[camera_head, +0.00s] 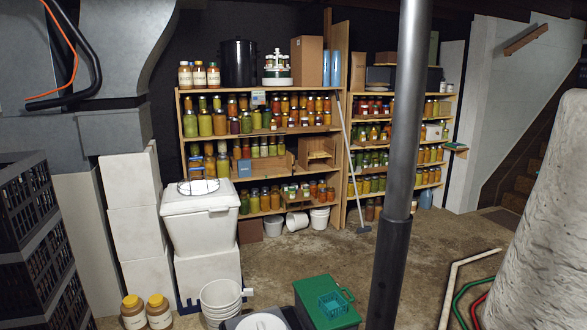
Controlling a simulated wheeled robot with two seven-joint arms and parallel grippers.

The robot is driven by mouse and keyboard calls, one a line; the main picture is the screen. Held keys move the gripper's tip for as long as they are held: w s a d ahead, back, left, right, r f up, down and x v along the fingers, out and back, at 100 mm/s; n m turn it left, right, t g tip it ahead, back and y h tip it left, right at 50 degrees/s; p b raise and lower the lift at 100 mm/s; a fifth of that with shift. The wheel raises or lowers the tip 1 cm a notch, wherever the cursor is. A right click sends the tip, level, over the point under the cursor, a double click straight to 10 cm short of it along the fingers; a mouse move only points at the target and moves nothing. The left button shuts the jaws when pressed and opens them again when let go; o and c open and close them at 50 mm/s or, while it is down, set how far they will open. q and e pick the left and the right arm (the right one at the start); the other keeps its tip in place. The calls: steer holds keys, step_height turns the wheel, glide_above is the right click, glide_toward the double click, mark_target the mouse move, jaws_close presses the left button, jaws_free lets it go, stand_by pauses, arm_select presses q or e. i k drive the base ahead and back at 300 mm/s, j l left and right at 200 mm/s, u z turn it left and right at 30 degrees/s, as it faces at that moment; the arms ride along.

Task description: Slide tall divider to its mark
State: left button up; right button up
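A tall, light wooden upright panel (342,50) rises above the right end of the left jar shelf (179,120), near the right jar shelf (453,110). It may be the tall divider, but I cannot tell for sure. Several rows of jars with green, orange and red contents fill both shelves. Small wooden partitions (320,152) stand in a gap on a middle level of the left shelf. I cannot make out a mark for the divider. Neither of my grippers is in view.
A dark grey post (398,150) stands in front of the right shelf. A white cooler (205,225), white buckets (222,298) and a green box (325,302) stand in front of the left shelf. A broom (350,160) leans at the shelves. Concrete floor (310,250) between is clear.

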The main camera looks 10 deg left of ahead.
mark_target(290, 164)
steer(key=i+l+z, duration=0.4)
steer(key=l, duration=0.15)
steer(key=i+l+z, duration=0.8)
steer(key=i+l+u, duration=0.2)
steer(key=i, duration=0.4)
steer(key=i+u, duration=0.2)
steer(key=i, duration=0.4)
steer(key=i+j+u, duration=0.15)
steer(key=i+u, duration=0.25)
steer(key=i, duration=0.2)
steer(key=i+u, duration=0.4)
steer(key=i, duration=0.15)
steer(key=i+l+u, duration=0.2)
steer(key=i+u, duration=0.15)
steer(key=i, duration=0.25)
steer(key=i+j, duration=0.1)
steer(key=i, duration=1.35)
steer(key=i+j+z, duration=0.1)
steer(key=i, duration=0.6)
steer(key=i+j+u, duration=0.1)
steer(key=i+j, duration=0.3)
steer(key=j, duration=0.15)
steer(key=i+j+u, duration=0.15)
steer(key=i+j, duration=0.25)
steer(key=j, duration=0.15)
